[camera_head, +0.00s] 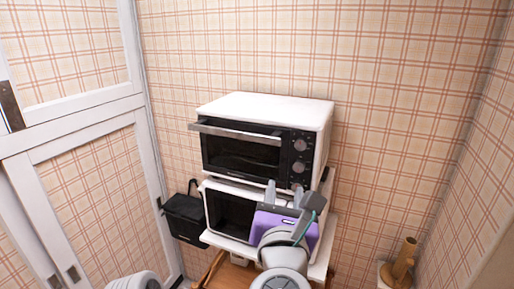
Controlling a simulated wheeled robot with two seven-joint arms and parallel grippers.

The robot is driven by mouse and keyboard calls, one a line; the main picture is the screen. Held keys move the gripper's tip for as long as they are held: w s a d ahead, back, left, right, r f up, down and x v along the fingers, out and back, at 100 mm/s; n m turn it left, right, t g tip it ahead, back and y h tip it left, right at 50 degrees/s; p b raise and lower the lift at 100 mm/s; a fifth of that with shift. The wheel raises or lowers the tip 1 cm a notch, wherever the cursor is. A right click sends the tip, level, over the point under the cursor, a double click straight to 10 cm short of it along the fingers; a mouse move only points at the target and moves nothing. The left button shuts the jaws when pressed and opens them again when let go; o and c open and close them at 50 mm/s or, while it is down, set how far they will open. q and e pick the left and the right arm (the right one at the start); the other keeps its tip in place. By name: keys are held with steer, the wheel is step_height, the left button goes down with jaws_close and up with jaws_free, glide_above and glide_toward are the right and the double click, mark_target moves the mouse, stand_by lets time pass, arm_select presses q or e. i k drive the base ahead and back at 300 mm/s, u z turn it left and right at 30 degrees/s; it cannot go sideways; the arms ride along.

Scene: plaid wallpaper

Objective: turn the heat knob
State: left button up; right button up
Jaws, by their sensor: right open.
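A white toaster oven (225,107) with a dark glass door stands against the back wall. Its black control panel on the right bears a column of round grey knobs: an upper one (300,144), a middle one (298,166) and a lower one partly hidden behind my right gripper. I cannot tell which is the heat knob. My right gripper (284,189) is open, its two fingers pointing up, just below and in front of the panel near the lowest knob. I cannot tell whether it touches the oven. It holds nothing that I can see. My left gripper is not in view.
White-framed panels (75,120) stand at left. A brown wooden object (404,262) is at lower right. The space before the oven door looks clear.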

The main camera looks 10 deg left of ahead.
mark_target(300, 145)
steer(key=u, duration=1.1)
steer(key=i, duration=0.65)
steer(key=z, duration=1.65)
